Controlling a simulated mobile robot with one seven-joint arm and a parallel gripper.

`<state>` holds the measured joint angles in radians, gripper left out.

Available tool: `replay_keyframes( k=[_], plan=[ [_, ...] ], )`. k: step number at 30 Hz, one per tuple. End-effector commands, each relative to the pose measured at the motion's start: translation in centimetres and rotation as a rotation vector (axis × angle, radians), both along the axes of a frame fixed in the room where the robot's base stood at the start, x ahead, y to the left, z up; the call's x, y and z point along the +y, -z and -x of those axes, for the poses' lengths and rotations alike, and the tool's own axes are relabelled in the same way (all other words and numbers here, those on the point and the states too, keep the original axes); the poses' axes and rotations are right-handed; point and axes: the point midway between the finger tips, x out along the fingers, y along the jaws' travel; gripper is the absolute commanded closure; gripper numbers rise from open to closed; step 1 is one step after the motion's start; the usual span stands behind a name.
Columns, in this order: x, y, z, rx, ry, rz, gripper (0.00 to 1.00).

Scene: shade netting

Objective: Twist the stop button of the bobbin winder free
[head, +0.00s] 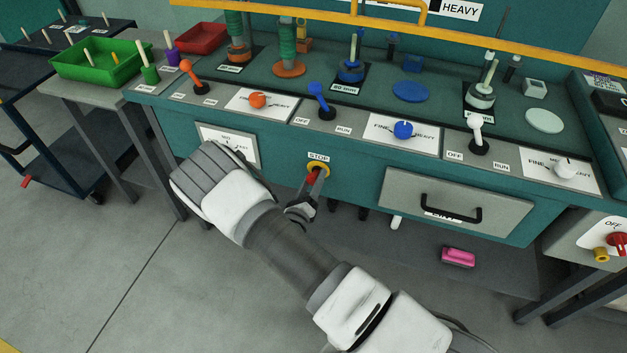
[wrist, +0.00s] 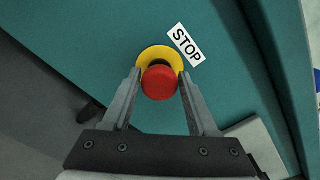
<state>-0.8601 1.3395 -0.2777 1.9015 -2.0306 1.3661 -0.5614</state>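The stop button is a red mushroom head (wrist: 160,83) on a yellow collar (wrist: 153,55), set in the teal front of the winder under a STOP label (wrist: 186,45). In the head view the button's yellow collar (head: 318,166) shows on the front panel. My gripper (head: 316,178) reaches it from the front and hides part of it. In the wrist view the two fingers of my gripper (wrist: 160,74) stand one on each side of the red head, with their tips over the edges of the collar. Whether they touch the head is too close to tell.
A drawer (head: 455,205) with a black handle is right of the button. Orange, blue and white levers and knobs line the panel above. A pink block (head: 458,257) lies below the drawer. A green tray (head: 100,60) stands at left. The floor in front is clear.

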Motion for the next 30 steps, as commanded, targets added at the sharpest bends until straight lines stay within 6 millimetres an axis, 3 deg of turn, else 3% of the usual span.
replay_keyframes(
  k=[1,3,16,30],
  plan=[
    [0.0,0.0,0.0,0.000,0.000,0.001,0.30],
    [0.0,0.0,0.0,0.001,0.000,0.002,0.18],
    [0.2,0.0,0.5,0.004,-0.001,0.005,0.18],
    [1.5,0.0,4.0,0.004,-0.002,0.006,0.18]
  ],
)
